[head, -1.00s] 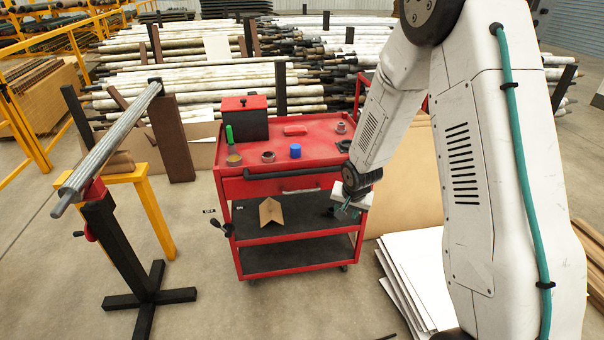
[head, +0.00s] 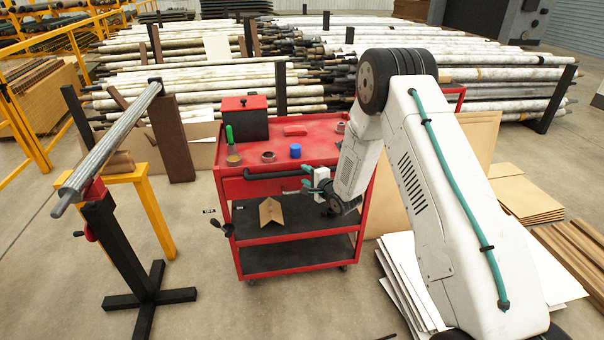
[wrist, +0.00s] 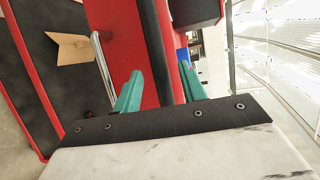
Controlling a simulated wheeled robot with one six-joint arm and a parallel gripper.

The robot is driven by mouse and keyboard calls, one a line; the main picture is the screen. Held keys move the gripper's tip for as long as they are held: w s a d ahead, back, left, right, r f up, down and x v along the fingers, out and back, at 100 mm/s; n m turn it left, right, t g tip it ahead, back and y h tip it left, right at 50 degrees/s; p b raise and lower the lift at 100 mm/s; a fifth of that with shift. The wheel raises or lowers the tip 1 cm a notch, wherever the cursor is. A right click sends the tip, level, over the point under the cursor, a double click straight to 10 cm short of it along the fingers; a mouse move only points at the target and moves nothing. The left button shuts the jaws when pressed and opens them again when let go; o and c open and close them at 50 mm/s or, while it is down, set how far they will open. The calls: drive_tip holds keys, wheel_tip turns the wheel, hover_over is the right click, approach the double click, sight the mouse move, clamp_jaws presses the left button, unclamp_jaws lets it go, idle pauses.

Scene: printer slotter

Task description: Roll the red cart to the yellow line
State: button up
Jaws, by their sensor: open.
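The red cart (head: 335,252) stands upright on the floor in the middle of the head view, with a black push handle (head: 272,174) along its near upper side. My gripper (head: 307,178) is open at the right part of this handle, its teal fingers pointing left. In the wrist view the black handle (wrist: 155,40) runs between the two spread teal fingers (wrist: 160,92); I cannot tell whether they touch it. My arm hides the cart's right side. I see no yellow line on the floor in these views.
The cart's top carries a black and red box (head: 246,122), a blue cylinder (head: 295,151) and tape rolls. A pipe stand (head: 133,255) is at left. White sheets (head: 400,272) lie close at right. Pipe stacks are behind. Floor in front is mostly clear.

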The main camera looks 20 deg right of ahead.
sight(304, 174)
drive_tip(key=shift+x, duration=1.85)
clamp_jaws()
drive_tip(key=shift+s, duration=0.1)
